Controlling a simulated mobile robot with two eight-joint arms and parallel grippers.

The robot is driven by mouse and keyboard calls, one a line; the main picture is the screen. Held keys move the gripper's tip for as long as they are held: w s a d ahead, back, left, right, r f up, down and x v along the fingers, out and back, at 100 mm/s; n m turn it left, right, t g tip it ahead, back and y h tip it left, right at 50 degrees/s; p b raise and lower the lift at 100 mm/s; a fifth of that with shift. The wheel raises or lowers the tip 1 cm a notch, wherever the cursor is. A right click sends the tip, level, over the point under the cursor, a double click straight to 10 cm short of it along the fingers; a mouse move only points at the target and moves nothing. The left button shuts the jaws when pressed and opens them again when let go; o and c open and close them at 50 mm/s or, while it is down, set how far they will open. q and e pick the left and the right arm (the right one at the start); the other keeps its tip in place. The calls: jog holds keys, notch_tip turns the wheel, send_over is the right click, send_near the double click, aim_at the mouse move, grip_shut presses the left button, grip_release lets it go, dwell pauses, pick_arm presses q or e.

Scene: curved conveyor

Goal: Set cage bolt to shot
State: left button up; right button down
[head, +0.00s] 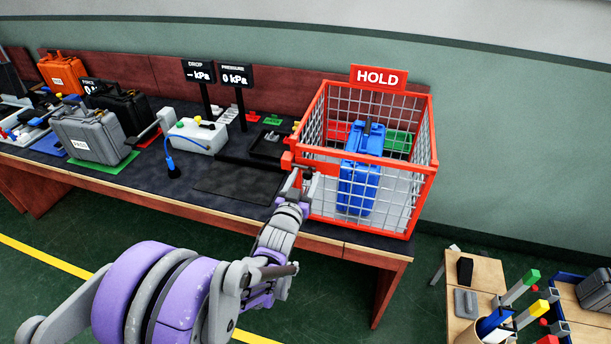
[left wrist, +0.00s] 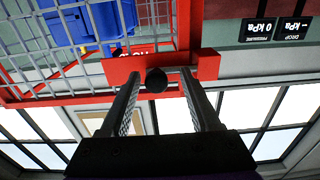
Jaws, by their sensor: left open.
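The red wire cage (head: 421,200) stands at the right end of the bench with a HOLD sign (head: 378,77) above it. A blue case (head: 357,185) stands inside. The cage bolt is a red bar (left wrist: 120,72) with a dark round knob (left wrist: 156,80) in the left wrist view. My left gripper (head: 304,178) is at the cage's left front edge. Its two fingers are open, one on each side of the knob, as the left wrist view (left wrist: 160,86) shows. I cannot tell whether they touch it. In the head view the gripper partly hides the bolt. My right gripper is not in view.
Left of the cage are a dark mat (head: 238,183), a white box with a blue hose (head: 197,136) and a grey case (head: 88,136). Two kPa displays (head: 236,76) stand behind. A lower table with colored-handled tools (head: 493,318) is at bottom right.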

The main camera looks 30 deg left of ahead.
pick_arm(q)
jog(key=v, duration=0.9)
jog(key=shift+s+b, duration=0.35)
jog(key=shift+s, duration=0.1)
jog(key=s+d+f+m+g+h+p, duration=0.1)
jog(key=s+d+f+g+h, duration=0.1)
jog(key=s+d+g, duration=0.4)
jog(key=s+d+f+m+g+h+p, duration=0.1)
jog(key=s+d+f+g, duration=0.3)
jog(key=s, duration=0.8)
jog(key=d+g+h, duration=0.1)
jog(key=d+g, duration=0.1)
jog(key=shift+s+d+f+m+p, duration=0.25)
jog(key=shift+s+d+m+p, duration=0.05)
jog(key=shift+d+m, duration=0.1)
jog(key=shift+a, duration=0.1)
dwell(1.3)
